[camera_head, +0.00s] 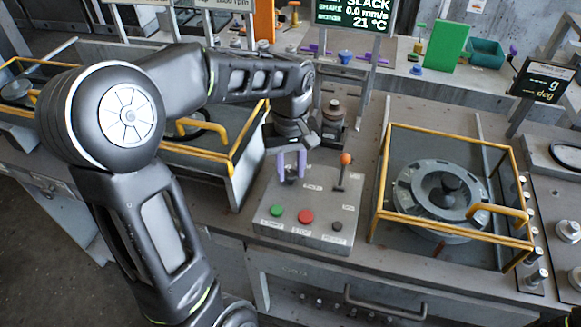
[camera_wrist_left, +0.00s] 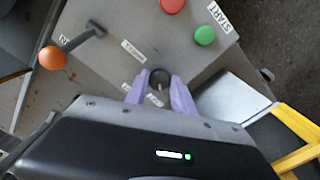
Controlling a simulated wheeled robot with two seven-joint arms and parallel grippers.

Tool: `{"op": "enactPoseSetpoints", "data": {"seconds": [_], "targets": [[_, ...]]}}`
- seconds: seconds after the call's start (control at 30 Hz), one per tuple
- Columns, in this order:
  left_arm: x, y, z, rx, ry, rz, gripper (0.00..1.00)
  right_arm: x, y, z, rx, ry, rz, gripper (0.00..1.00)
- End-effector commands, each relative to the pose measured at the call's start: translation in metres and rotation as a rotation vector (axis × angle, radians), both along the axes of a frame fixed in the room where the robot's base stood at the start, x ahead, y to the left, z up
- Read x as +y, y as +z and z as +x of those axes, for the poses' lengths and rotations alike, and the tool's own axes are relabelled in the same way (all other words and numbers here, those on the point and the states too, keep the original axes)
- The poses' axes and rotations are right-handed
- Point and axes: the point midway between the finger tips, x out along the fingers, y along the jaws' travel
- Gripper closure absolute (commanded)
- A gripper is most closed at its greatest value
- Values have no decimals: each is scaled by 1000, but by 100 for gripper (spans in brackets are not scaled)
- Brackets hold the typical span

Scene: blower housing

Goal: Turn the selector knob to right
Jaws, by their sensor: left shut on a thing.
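The selector knob (camera_wrist_left: 159,79) is a small dark round knob with a light mark, on the grey control panel (camera_wrist_left: 205,20). My left gripper (camera_wrist_left: 160,90) has its purple fingers on either side of the knob and is shut on it. In the head view my left gripper (camera_head: 291,170) reaches down onto the upper left of the panel, and its fingers largely hide the knob there. My right gripper is not in view.
The panel also carries a green button (camera_head: 277,210), a red button (camera_head: 306,216), a dark button (camera_head: 337,227) and an orange-tipped lever (camera_head: 345,159). A yellow-framed guard (camera_head: 383,190) surrounds a round housing (camera_head: 445,190) at the right. Another yellow-railed enclosure (camera_head: 240,150) stands close at the left.

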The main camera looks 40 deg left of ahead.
Motion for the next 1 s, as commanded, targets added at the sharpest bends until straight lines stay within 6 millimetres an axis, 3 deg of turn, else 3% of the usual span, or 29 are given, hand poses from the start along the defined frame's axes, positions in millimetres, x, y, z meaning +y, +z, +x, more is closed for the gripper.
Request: {"op": "enactPoseSetpoints", "data": {"seconds": [0.53, 1.0], "targets": [[0, 0, 0, -1, -77, 0, 100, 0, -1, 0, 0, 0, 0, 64], [0, 1, 0, -1, -430, 0, 100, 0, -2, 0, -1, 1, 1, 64]]}}
